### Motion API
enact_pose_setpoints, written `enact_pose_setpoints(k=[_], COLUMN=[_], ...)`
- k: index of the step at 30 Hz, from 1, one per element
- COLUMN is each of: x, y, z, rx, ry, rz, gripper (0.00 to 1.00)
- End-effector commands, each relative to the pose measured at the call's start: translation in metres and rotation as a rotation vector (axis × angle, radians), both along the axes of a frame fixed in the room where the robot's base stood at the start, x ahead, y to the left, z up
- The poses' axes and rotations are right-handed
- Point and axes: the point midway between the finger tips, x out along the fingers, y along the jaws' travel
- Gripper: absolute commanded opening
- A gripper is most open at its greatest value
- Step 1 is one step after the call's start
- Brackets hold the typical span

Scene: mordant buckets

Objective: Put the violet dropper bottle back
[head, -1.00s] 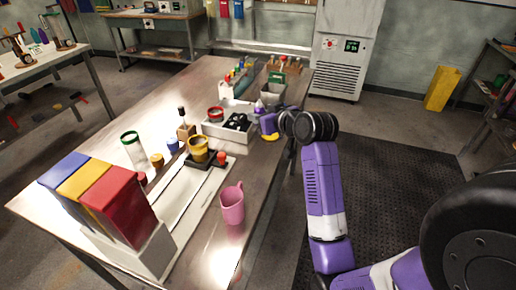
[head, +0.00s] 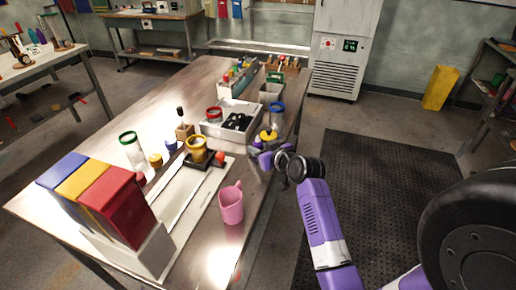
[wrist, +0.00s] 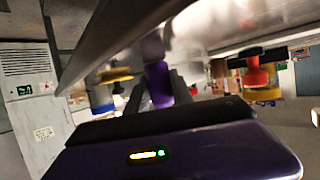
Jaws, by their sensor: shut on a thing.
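My gripper (head: 256,152) is over the right part of the long bench, to the right of the amber jar and beyond the pink mug. In the wrist view, its fingers (wrist: 159,88) are shut on the violet dropper bottle (wrist: 157,78). The bottle's other end shows beyond the fingers, close to a pale blurred surface. In the head view I cannot clearly tell the bottle from the violet parts of my gripper. A grey rack (head: 236,88) with several coloured tops stands at the bench's far end.
A pink mug (head: 231,206) stands near the right edge. An amber jar (head: 197,148) sits on a dark stand by a long pale tray (head: 175,203). A white divided tray (head: 215,131), a blue-lidded jar (head: 276,116) and a yellow-topped item (head: 268,136) are close by.

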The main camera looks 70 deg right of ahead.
Motion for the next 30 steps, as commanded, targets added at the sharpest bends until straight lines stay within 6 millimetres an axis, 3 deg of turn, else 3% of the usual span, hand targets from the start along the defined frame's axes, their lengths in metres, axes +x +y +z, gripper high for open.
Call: enact_pose_setpoints(k=[8,9,12,24,30], x=[0.0,0.0,0.0,-0.001,-0.026], y=[0.0,0.0,0.0,0.001,0.017], z=[-0.004,-0.003,-0.002,0.002,0.012], rx=[0.0,0.0,0.0,0.0,-0.002], ry=[0.0,0.0,0.0,0.0,0.001], rz=[0.001,0.001,0.0,0.0,-0.001], gripper=[0.0,0.34,0.49,0.49,0.49])
